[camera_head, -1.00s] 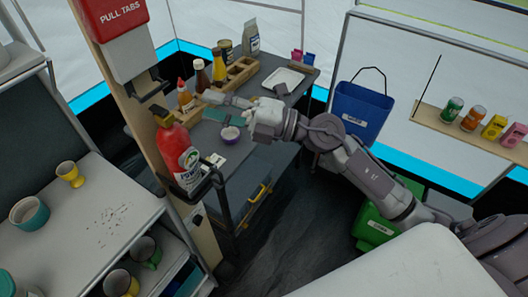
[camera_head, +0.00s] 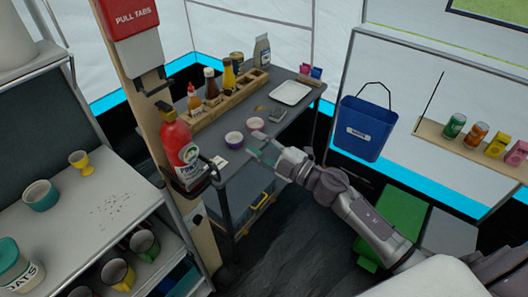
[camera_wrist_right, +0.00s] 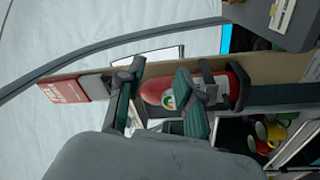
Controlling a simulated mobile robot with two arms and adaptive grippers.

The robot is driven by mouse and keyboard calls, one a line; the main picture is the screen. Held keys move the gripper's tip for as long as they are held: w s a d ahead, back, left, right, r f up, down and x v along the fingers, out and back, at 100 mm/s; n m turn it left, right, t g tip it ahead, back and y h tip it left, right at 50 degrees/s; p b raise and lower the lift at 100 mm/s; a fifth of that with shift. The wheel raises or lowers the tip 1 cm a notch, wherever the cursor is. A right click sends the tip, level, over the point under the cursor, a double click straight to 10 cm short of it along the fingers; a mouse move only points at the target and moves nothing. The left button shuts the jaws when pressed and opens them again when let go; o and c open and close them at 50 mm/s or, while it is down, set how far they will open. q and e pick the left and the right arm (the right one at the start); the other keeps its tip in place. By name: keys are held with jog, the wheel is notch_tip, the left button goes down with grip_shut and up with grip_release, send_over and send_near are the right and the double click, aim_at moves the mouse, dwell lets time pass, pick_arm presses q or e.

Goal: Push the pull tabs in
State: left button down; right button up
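The red box lettered "PULL TABS" (camera_head: 130,16) is fixed high on a wooden post at the upper left, with a pale lower part (camera_head: 138,52) and a dark fitting (camera_head: 152,82) below it. In the right wrist view the red box (camera_wrist_right: 64,91) appears sideways at the far left, some distance beyond the fingers. My right gripper (camera_head: 262,150) is near the front edge of the dark table, well to the right of and below the box. In the wrist view its two teal-padded fingers (camera_wrist_right: 158,100) are apart with nothing held between them. My left gripper is out of view.
A red bottle (camera_head: 178,140) stands in a holder on the post; it shows behind the fingers in the wrist view. A cup shelf (camera_head: 95,235) is at left.

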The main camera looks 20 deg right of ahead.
jog(key=shift+d+f+m, duration=0.3)
jog(key=shift+f+m, duration=0.1)
jog(key=shift+f, duration=0.4)
